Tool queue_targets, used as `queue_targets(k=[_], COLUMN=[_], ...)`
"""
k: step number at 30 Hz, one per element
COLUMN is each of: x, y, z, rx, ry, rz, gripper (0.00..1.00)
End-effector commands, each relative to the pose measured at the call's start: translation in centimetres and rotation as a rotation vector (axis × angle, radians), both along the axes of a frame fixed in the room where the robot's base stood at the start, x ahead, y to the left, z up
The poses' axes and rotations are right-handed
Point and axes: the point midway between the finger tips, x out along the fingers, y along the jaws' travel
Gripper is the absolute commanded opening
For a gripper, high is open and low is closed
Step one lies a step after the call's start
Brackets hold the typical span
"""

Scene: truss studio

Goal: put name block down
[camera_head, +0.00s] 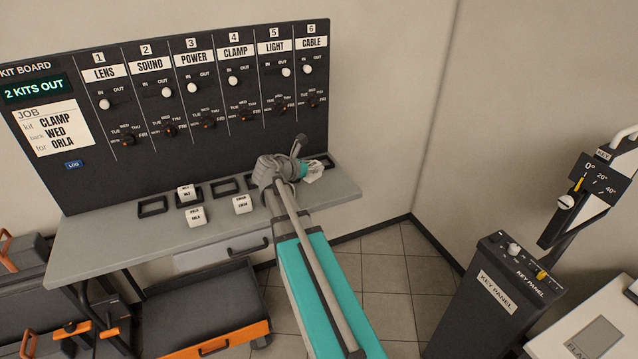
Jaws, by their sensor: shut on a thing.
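My gripper (309,170) reaches over the right part of the grey shelf below the kit board. It is shut on a small white block (315,174), the name block by its look, though its print cannot be read. The block is tilted and partly hidden by the fingers. I cannot tell whether it touches the shelf or hangs just above it. Three other white name blocks are in view: one (186,192) sits at a dark square holder, one (196,216) lies in front of it, and one (242,204) lies further right. Their print is too small to read surely.
The kit board (200,85) has numbered columns with switches and day dials. Its job card (53,128) reads CLAMP, WED, ORLA. Empty dark holders (152,206) and (224,187) line the grey shelf (110,235). A key panel (495,290) stands at right.

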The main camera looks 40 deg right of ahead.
Motion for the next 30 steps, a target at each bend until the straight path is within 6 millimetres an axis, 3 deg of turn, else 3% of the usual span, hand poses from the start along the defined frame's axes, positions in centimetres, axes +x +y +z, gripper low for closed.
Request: queue_targets(k=[8, 21, 30], x=[2.8, 4.1, 4.3], y=[-4.4, -7.1, -7.7], z=[-2.6, -6.7, -7.1], rx=[-0.001, 0.000, 0.000], ry=[0.000, 0.000, 0.000], rz=[-0.001, 0.000, -0.001], gripper=[0.00, 0.00, 0.00])
